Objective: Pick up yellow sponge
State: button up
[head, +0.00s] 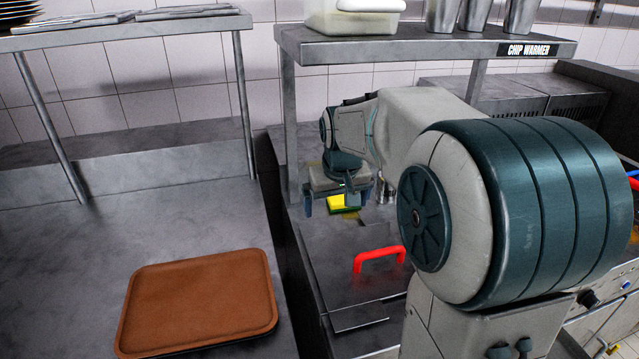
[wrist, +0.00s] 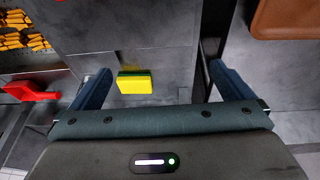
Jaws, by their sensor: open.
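The yellow sponge (head: 343,202), with a dark green layer along one side, lies on the grey metal counter below the shelf. In the wrist view the sponge (wrist: 134,84) shows between the two fingers, nearer the left one. My gripper (head: 336,197) is above the counter by the sponge, with its fingers apart and empty. In the wrist view my gripper (wrist: 155,85) has its blue fingers spread wide, one on each side of the sponge. I cannot tell how high the fingertips are above the sponge.
A brown tray (head: 198,302) lies on the counter at the left. A red handle (head: 379,260) stands up from the metal surface in front of the sponge. The chip warmer shelf (head: 420,46) spans above, with one leg close left of my gripper.

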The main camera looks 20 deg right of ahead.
jog(key=w+d+f+p, duration=0.1)
jog(key=w+d, duration=0.3)
jog(key=w, duration=0.4)
jog(key=w+d+f, duration=0.1)
jog(key=w+d, duration=0.4)
jog(key=w, duration=0.2)
jog(key=shift+t, duration=0.4)
jog(key=p+x, duration=0.1)
jog(key=x, duration=0.7)
jog(key=shift+w+f, duration=0.25)
jog(key=shift+w, duration=0.05)
jog(key=shift+p+x, duration=0.7)
jog(key=shift+x, duration=1.85)
jog(key=shift+d, duration=0.1)
jog(key=c, duration=0.8)
